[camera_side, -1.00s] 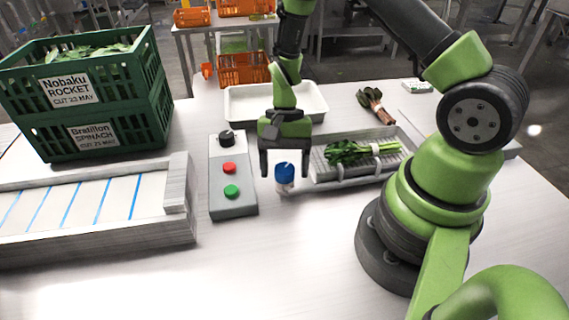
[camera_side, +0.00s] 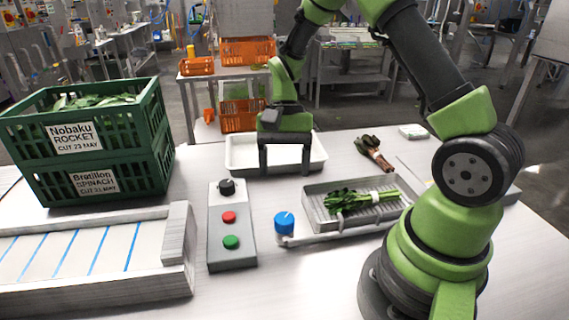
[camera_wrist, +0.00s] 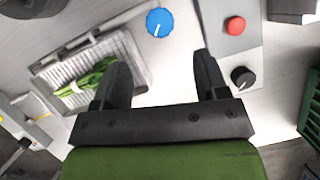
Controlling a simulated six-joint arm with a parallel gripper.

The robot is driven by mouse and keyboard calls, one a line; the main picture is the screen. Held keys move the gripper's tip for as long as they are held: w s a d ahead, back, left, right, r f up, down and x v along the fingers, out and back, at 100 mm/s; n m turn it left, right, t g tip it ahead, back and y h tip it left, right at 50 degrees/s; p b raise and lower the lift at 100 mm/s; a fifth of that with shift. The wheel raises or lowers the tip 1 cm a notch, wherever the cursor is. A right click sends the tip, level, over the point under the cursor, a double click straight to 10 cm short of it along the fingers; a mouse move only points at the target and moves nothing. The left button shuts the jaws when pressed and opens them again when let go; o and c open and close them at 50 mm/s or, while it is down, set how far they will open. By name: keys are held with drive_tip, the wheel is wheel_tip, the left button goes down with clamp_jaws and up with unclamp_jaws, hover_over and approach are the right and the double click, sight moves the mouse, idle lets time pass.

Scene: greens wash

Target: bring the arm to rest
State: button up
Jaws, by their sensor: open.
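My gripper (camera_side: 285,172) is open and empty, pointing down above the table, with the white basin behind it in the side view. In the wrist view its two dark fingers (camera_wrist: 163,68) stand apart with only table between them. A blue knob (camera_side: 284,224) with a white mark stands below and in front of the gripper; it also shows in the wrist view (camera_wrist: 159,22), beyond the fingertips. A grey ribbed tray (camera_side: 316,219) beside the knob holds a banded bunch of greens (camera_side: 350,200). In the wrist view the left finger partly covers the bunch.
A control box (camera_side: 232,255) with a black dial, red button and green button stands left of the knob. Stacked green crates (camera_side: 115,165) and a blue-striped trough (camera_side: 80,255) are at left. The white basin (camera_side: 240,165) and a brown-stemmed bunch (camera_side: 373,150) lie behind.

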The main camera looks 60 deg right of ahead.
drive_tip(key=s+a+r+n+t+h, duration=0.1)
drive_tip(key=s+a+r+n+t, duration=0.2)
drive_tip(key=r, duration=0.6)
drive_tip(key=s+a+r+n+t, duration=0.3)
drive_tip(key=s+r+t, duration=0.3)
drive_tip(key=s+r, duration=0.3)
drive_tip(key=shift+s+a+r+n+t+h, duration=0.25)
drive_tip(key=shift+s+n+t+h, duration=0.2)
drive_tip(key=shift+n, duration=0.25)
